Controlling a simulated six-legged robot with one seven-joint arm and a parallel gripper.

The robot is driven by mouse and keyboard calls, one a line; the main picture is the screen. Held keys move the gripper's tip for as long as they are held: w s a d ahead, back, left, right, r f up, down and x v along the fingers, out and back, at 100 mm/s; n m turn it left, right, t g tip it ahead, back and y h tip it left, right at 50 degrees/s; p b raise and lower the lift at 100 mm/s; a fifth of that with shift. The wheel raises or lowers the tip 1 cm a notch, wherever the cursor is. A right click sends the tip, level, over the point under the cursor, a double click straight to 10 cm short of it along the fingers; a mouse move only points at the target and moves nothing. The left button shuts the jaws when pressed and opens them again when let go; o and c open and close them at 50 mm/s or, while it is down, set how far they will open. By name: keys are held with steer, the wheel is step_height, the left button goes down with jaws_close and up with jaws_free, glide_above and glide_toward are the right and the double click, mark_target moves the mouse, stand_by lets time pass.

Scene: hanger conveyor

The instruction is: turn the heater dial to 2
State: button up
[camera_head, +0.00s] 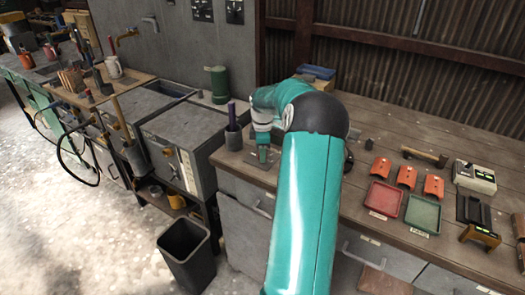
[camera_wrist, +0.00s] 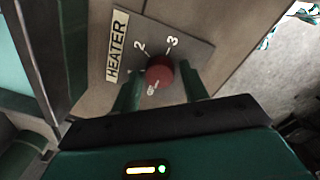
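The heater dial (camera_wrist: 159,73) is a round red knob on a grey plate (camera_wrist: 193,50) in the wrist view. A pale HEATER label (camera_wrist: 117,47) is beside it. The marks 2 and 3 show above the knob, and a mark that looks like OFF shows below it. I cannot tell clearly where the dial points. My gripper (camera_wrist: 160,80) has its two green fingers on either side of the knob, with small gaps showing. In the head view my gripper (camera_head: 263,153) is low over the bench's left end, hiding the knob.
A dark cup with a purple-handled tool (camera_head: 233,137) stands just left of my gripper. A green cylinder (camera_head: 219,84) is behind it. Red and green trays (camera_head: 422,214), orange parts and a hammer (camera_head: 425,156) lie on the wooden bench (camera_head: 375,118) to the right.

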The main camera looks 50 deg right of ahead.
steer(key=c, duration=0.7)
steer(key=shift+m, duration=0.3)
steer(key=m, duration=0.5)
steer(key=shift+w, duration=0.1)
steer(key=m, duration=0.5)
steer(key=shift+m+g, duration=0.3)
steer(key=shift+m, duration=0.1)
steer(key=m, duration=0.6)
steer(key=shift+w, duration=0.1)
steer(key=m, duration=0.6)
steer(key=shift+m, duration=0.3)
